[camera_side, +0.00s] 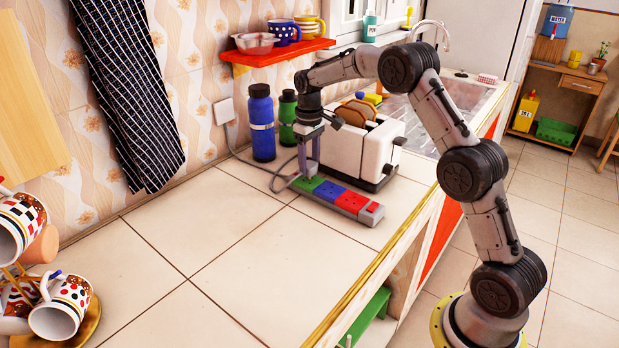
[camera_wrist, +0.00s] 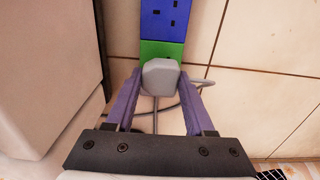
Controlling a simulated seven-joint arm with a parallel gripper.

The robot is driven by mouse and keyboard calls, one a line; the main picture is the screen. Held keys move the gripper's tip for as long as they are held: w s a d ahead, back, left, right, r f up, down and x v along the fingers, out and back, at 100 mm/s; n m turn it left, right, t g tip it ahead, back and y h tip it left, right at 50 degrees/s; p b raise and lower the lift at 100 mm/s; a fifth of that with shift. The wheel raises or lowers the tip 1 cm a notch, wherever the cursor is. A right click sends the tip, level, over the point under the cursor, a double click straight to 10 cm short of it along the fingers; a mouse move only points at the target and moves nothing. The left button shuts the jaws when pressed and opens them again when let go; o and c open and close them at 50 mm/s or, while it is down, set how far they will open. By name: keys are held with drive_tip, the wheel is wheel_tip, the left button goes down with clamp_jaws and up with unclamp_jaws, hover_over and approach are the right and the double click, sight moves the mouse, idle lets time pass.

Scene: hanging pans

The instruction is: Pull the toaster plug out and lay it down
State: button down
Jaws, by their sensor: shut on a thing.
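A grey plug (camera_wrist: 160,76) is between the purple fingers of my gripper (camera_wrist: 160,84) in the wrist view, and the fingers are shut on it. The plug is at the green socket of the power strip (camera_wrist: 165,22); I cannot tell whether its pins are in. A grey cord runs back from it. In the side view my gripper (camera_side: 308,170) points down at the strip's far end, and the fingers mostly hide the plug. The strip (camera_side: 345,200) has green, blue and red sockets. The white toaster (camera_side: 361,150) with bread slices stands just behind it.
A blue bottle (camera_side: 262,125) and a green bottle (camera_side: 287,118) stand by the wall. A red shelf (camera_side: 278,50) with dishes hangs above. Cups (camera_side: 60,306) are at the front left. The tiled counter (camera_side: 215,225) left of the strip is clear.

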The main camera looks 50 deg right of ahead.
sight(310, 164)
drive_tip(key=shift+r, duration=1.85)
drive_tip(key=shift+s+f, duration=0.1)
drive_tip(key=shift+f, duration=0.15)
drive_tip(key=shift+m, duration=0.4)
drive_tip(key=s, duration=0.1)
drive_tip(key=s+a, duration=0.1)
drive_tip(key=s, duration=0.1)
drive_tip(key=s+a, duration=0.1)
drive_tip(key=shift+s+a+f, duration=0.1)
drive_tip(key=shift+s+f, duration=0.15)
drive_tip(key=shift+f, duration=0.1)
drive_tip(key=s+a+r, duration=0.3)
drive_tip(key=s+a, duration=0.3)
drive_tip(key=s, duration=0.4)
drive_tip(key=s+a+r, duration=0.4)
drive_tip(key=s+a, duration=0.1)
drive_tip(key=s, duration=0.6)
drive_tip(key=shift+n, duration=0.4)
drive_tip(key=w+f, duration=0.3)
drive_tip(key=w, duration=0.1)
drive_tip(key=w+f, duration=0.3)
drive_tip(key=w, duration=0.2)
drive_tip(key=w+f, duration=0.3)
drive_tip(key=w, duration=0.2)
drive_tip(key=shift+d+f, duration=0.25)
drive_tip(key=shift+d, duration=0.1)
drive_tip(key=shift+w+f, duration=0.1)
drive_tip(key=shift+f, duration=1.6)
